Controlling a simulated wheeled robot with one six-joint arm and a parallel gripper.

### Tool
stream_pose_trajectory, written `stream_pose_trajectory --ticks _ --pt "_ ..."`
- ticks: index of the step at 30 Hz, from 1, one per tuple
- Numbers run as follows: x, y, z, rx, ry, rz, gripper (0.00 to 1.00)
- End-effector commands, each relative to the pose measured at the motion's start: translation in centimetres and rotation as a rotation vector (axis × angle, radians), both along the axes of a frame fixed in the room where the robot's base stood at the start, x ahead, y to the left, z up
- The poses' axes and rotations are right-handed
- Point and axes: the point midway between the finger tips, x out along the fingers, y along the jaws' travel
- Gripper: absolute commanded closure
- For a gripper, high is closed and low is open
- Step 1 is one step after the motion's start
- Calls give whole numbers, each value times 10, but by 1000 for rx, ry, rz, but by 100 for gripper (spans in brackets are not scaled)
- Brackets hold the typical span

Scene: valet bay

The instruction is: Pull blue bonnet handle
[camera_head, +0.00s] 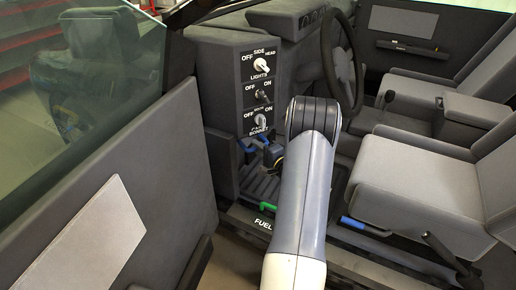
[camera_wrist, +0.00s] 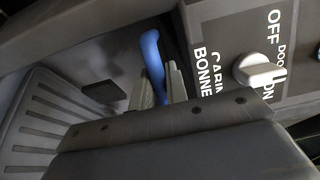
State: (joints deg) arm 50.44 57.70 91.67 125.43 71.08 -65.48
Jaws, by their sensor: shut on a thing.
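The blue bonnet handle (camera_wrist: 152,55) is a curved bar below the BONNET label in the wrist view. My gripper (camera_wrist: 160,82) is shut on it, one finger on each side, and the handle's upper bend shows beyond the fingers. In the head view, blue handle parts (camera_head: 247,146) show low on the dark side panel. My gripper (camera_head: 273,156) is beside them, partly hidden behind my arm, so its fingers are not clear there.
The dark panel (camera_head: 225,75) carries several knobs, including the lights knob (camera_head: 262,65). A green fuel handle (camera_head: 268,207) lies lower down near the sill. The open door (camera_head: 95,215) stands at left, and a grey seat (camera_head: 410,185) at right.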

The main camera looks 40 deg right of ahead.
Motion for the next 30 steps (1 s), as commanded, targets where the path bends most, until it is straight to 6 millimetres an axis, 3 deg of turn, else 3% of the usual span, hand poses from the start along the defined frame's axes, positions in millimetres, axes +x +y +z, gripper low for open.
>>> stream_pose_trajectory --ticks 11,21,29,30 --pt "-1 0 -1 0 1 0 100" --pt "-32 5 -3 1 1 -2 100" --pt "-34 6 -2 4 4 -1 100" --pt "-34 6 -2 4 5 -1 82"
